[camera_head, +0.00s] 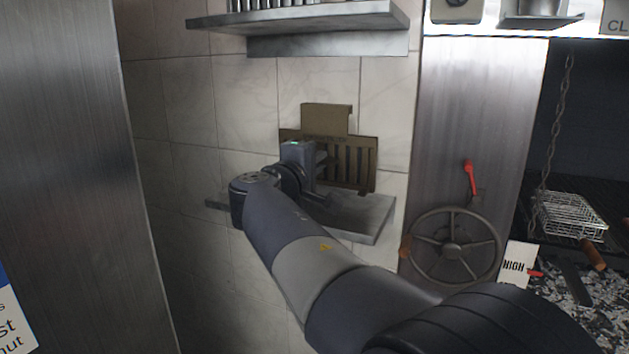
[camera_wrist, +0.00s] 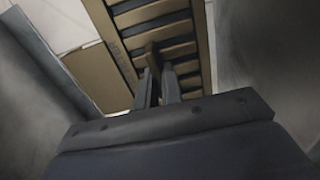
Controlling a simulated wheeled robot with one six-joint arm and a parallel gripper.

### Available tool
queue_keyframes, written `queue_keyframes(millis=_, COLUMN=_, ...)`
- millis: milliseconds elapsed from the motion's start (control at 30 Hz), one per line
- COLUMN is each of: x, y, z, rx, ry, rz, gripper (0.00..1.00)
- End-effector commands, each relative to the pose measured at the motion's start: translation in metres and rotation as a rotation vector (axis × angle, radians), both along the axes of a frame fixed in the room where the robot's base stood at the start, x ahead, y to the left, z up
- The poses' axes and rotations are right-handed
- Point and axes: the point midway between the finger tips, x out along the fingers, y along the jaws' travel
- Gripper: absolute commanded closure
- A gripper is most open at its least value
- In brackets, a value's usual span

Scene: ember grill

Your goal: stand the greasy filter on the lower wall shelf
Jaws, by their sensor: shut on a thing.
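The greasy filter (camera_head: 362,162) is a brown slatted panel, held roughly upright over the lower wall shelf (camera_head: 362,222). My gripper (camera_head: 322,163) is shut on it; in the wrist view the fingertips (camera_wrist: 157,85) pinch a bar between the slats (camera_wrist: 165,28). The filter's lower edge is close to the shelf, but I cannot tell whether it touches. My arm hides the shelf's middle and part of the filter. A plain brown plate (camera_head: 327,118) shows above and behind the filter; I cannot tell whether it is a separate piece.
An upper wall shelf (camera_head: 310,18) with a rack on it hangs above. A steel panel (camera_head: 60,170) stands at the left. To the right are a handwheel (camera_head: 452,250), a red lever (camera_head: 470,178) and a wire basket (camera_head: 570,215) by the grill.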

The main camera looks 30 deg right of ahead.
Motion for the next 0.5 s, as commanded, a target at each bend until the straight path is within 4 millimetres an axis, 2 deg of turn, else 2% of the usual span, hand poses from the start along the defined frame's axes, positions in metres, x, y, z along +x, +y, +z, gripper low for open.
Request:
queue_keyframes(millis=100, x=0.000, y=0.000, z=-0.019, rx=-0.001, ry=0.003, rz=0.000, gripper=1.00)
queue_keyframes(millis=200, x=0.000, y=0.000, z=-0.028, rx=-0.001, ry=0.002, rz=0.000, gripper=1.00)
queue_keyframes(millis=500, x=0.000, y=0.000, z=-0.030, rx=-0.001, ry=-0.002, rz=0.001, gripper=1.00)
